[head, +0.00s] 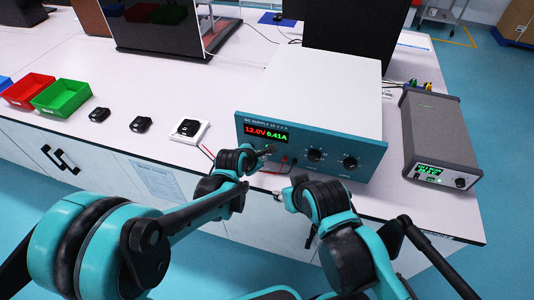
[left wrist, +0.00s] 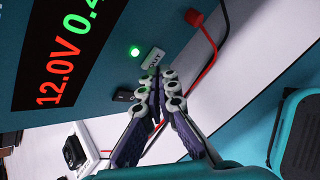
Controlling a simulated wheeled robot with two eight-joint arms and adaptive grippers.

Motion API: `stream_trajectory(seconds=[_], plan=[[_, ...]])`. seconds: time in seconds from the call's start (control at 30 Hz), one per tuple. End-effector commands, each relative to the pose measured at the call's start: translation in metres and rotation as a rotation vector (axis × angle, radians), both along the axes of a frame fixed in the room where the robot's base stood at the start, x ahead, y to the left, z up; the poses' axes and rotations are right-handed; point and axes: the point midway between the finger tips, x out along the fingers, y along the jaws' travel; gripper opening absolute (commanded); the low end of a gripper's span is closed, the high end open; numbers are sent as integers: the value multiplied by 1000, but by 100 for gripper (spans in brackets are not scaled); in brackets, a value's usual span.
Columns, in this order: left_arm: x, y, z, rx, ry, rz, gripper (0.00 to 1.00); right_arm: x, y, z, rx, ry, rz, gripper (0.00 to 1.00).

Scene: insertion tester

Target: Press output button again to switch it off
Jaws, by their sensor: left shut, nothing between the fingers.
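The DC power supply (head: 312,100) stands on the bench with its teal front facing me. Its display (head: 266,133) reads 12.0V in red and 0.41A in green. In the left wrist view, the pale output button (left wrist: 153,57) sits beside a lit green lamp (left wrist: 135,50). My left gripper (head: 268,151) is shut and empty, pointing at the panel. In the left wrist view its fingertips (left wrist: 158,72) are right at the button's lower edge; I cannot tell whether they touch it. My right gripper (head: 283,194) is near the bench's front edge, its fingers unclear.
Red and black leads (left wrist: 203,60) run from the panel close to my left gripper. A grey instrument (head: 432,140) stands to the right. A white pad (head: 203,133) with a black device, more black devices (head: 140,124), and red and green bins (head: 62,97) lie to the left.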

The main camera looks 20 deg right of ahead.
Motion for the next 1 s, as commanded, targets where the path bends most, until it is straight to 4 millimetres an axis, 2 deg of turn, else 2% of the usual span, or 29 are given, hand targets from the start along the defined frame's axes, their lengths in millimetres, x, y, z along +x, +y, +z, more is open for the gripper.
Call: stream_trajectory(seconds=[1.0], plan=[[7, -5, 0, -1, 0, 0, 0, 0, 0, -1, 0, 0, 0, 40]])
